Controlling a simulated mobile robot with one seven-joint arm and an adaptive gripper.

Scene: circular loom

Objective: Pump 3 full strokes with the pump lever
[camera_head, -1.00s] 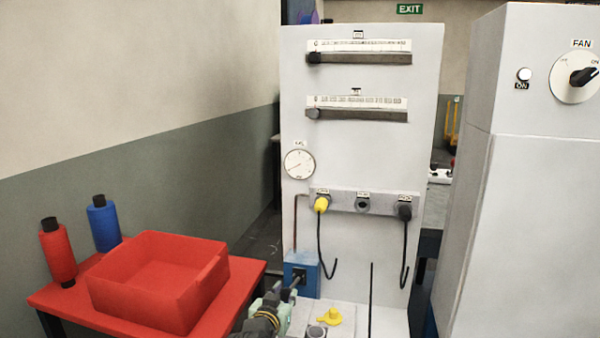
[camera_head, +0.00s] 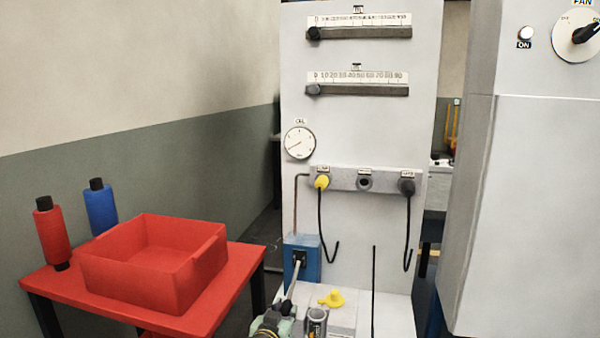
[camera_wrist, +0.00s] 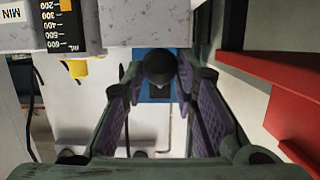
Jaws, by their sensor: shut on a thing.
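The blue pump box (camera_head: 301,255) stands at the lower left of the tall grey panel. Its thin grey lever (camera_head: 292,287) slants down from the black slot towards my gripper (camera_head: 279,318) at the bottom of the head view. In the wrist view, the round black lever knob (camera_wrist: 160,66) sits between the two fingers of my gripper (camera_wrist: 159,80), which is shut on it. The blue box (camera_wrist: 154,92) shows behind the knob. The fingertips are small and partly cut off in the head view. The round oil gauge (camera_head: 299,143) is above the pump, its needle towards the lower left.
A red table (camera_head: 215,308) with a red bin (camera_head: 150,285) and two spools stands to the left. A grey cabinet (camera_head: 530,180) stands at right.

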